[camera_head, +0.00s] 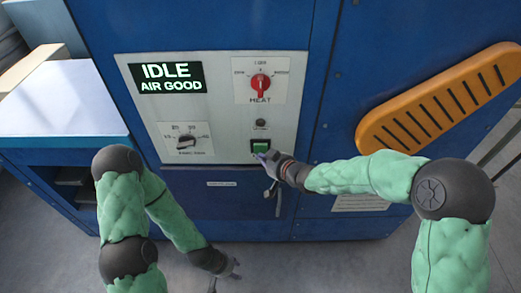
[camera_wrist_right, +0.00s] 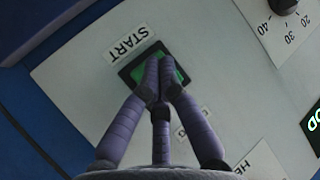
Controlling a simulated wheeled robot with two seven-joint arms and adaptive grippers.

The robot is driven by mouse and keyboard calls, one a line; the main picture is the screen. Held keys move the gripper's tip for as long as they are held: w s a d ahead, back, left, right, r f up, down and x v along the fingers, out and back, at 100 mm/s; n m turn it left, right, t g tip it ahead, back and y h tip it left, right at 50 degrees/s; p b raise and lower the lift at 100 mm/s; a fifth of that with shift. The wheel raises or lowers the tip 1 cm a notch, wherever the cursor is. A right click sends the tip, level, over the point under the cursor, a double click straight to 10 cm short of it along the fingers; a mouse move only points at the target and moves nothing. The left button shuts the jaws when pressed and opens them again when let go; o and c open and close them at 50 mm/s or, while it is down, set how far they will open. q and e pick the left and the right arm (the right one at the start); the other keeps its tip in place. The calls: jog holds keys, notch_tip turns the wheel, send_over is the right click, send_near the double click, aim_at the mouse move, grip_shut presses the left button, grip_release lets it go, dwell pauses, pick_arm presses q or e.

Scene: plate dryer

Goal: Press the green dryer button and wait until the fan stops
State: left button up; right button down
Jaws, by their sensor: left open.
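The green dryer button (camera_head: 260,146) sits in a black square frame at the lower right of the pale control panel. In the right wrist view the button (camera_wrist_right: 137,73) is beside a START label and partly hidden by my fingers. My right gripper (camera_head: 263,157) has its fingertips together at the button, with nothing held. In the right wrist view the shut gripper (camera_wrist_right: 161,75) overlaps the button face; I cannot tell whether it is pressed in. The display (camera_head: 167,78) reads IDLE, AIR GOOD. My left gripper (camera_head: 226,274) is open and empty, low in front of the cabinet. No fan is visible.
A red heat knob (camera_head: 261,83) is above the button, and a black dial (camera_head: 186,141) is at the panel's lower left. An orange slotted guard (camera_head: 440,98) juts out at right. A blue bench with a pale top (camera_head: 62,100) stands at left.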

jog(key=shift+w, duration=0.2)
dwell(0.3)
jog(key=shift+w, duration=0.25)
jog(key=shift+w+p, duration=0.3)
jog(key=shift+w, duration=0.15)
dwell(1.0)
jog(key=shift+s, duration=0.9)
jog(key=s+b, duration=0.1)
jog(key=s, duration=0.4)
jog(key=shift+b, duration=0.35)
dwell(0.6)
